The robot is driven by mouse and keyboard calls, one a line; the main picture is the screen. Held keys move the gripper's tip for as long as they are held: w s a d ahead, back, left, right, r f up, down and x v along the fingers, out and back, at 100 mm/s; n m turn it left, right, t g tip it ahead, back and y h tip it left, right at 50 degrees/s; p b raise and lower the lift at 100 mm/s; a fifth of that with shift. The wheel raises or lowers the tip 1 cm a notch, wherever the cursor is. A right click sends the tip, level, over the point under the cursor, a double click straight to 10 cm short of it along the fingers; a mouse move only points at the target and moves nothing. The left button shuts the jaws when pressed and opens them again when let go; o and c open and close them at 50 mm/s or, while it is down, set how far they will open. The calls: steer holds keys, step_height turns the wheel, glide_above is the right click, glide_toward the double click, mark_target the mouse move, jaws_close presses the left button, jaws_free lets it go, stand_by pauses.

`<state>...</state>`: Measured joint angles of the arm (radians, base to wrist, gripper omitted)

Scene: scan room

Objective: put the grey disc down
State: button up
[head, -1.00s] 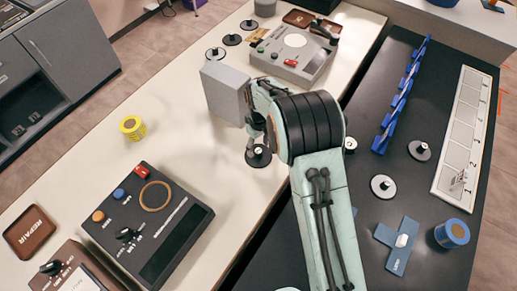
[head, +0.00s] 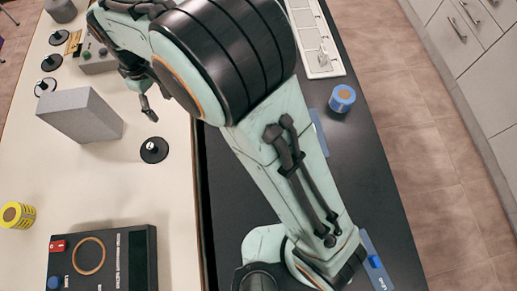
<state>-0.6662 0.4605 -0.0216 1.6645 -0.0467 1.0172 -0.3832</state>
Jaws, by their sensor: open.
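A dark grey disc (head: 154,150) with a small pale-topped knob lies flat on the white table (head: 170,210), near the table's right edge and to the right of the grey block. My gripper (head: 146,103) is beyond and apart from the disc, with one finger hanging down clearly. It is open with nothing seen in it. My arm hides part of the gripper and the table behind it.
A tall grey block (head: 82,115) stands left of the disc. Several dark discs (head: 51,62) lie farther back. A yellow roll (head: 17,215) and a black control box (head: 102,258) are in front. A blue roll (head: 342,98) stands on the dark table (head: 350,170).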

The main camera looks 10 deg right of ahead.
steer(key=s+d+r+m, duration=0.2)
steer(key=d+r, duration=0.1)
steer(key=d, duration=0.4)
steer(key=s+d+r+m, duration=0.3)
steer(key=d, duration=0.3)
steer(key=s+d+f+m, duration=0.1)
steer(key=s+d+m, duration=0.5)
steer(key=s+d, duration=0.4)
steer(key=s, duration=0.4)
steer(key=shift+f+y, duration=0.15)
steer(key=shift+y, duration=0.15)
steer(key=shift+o, duration=0.5)
